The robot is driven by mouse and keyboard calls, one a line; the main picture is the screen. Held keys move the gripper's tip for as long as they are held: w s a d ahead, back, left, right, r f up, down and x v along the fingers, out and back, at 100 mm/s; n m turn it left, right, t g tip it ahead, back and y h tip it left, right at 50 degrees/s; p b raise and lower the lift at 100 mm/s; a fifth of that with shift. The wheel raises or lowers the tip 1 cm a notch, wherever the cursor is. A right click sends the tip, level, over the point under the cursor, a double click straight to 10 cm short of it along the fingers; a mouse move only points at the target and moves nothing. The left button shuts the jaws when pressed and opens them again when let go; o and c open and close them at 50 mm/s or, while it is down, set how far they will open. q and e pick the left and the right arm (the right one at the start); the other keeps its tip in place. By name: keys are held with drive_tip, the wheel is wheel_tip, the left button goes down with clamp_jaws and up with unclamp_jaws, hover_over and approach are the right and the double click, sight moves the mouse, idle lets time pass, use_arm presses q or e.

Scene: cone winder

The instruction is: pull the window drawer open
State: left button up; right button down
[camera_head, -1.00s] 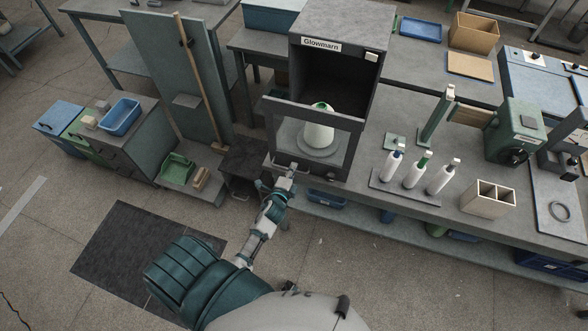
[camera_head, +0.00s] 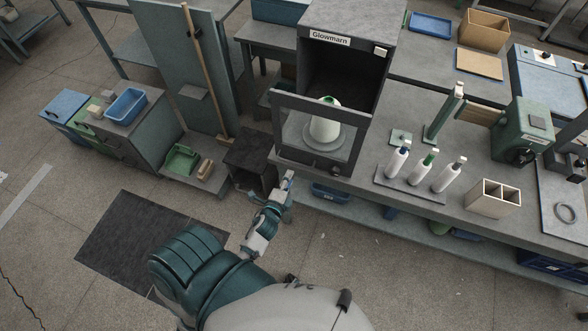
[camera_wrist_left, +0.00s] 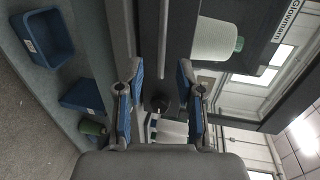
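The window drawer (camera_head: 350,114) is a dark frame with a clear pane, at the front of the cabinet marked Glowmarn (camera_head: 355,22). It stands forward of the dark cavity. A white cone (camera_head: 323,128) with a green tip shows through the pane and just above its top rail; it also shows in the left wrist view (camera_wrist_left: 213,38). My left gripper (camera_head: 290,175) is just below the drawer's lower left front. In the left wrist view its fingers (camera_wrist_left: 160,68) are apart, and a pale handle bar (camera_wrist_left: 163,30) appears between their tips. Depth is unclear. My right gripper is out of view.
A dark knob (camera_head: 337,171) sits on the front, right of my gripper. White bottles (camera_head: 422,172) and a divided box (camera_head: 487,198) stand on the bench to the right. Blue bins (camera_wrist_left: 48,35) lie on the shelf below. The floor before the bench is clear.

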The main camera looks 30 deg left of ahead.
use_arm(q)
drive_tip(key=s, duration=0.3)
drive_tip(key=shift+r, duration=0.2)
drive_tip(key=shift+d, duration=0.15)
drive_tip(key=s+d+f+n+g+h, duration=0.1)
drive_tip(key=s+d+f+n+g, duration=0.15)
drive_tip(key=f, duration=0.65)
drive_tip(key=s+d+f+n+g+h, duration=0.15)
drive_tip(key=s+f, duration=0.25)
drive_tip(key=f, duration=0.5)
drive_tip(key=s+d+f+n+g+h, duration=0.1)
drive_tip(key=s+d+f+n+g, duration=0.15)
drive_tip(key=f, duration=0.75)
drive_tip(key=s+f+n+g, duration=0.3)
drive_tip(key=s+f, duration=0.5)
drive_tip(key=s, duration=0.5)
drive_tip(key=s+f+n+g, duration=0.3)
drive_tip(key=s+f, duration=0.5)
drive_tip(key=s, duration=0.6)
drive_tip(key=shift+f+g, duration=0.25)
drive_tip(key=shift+g, duration=0.6)
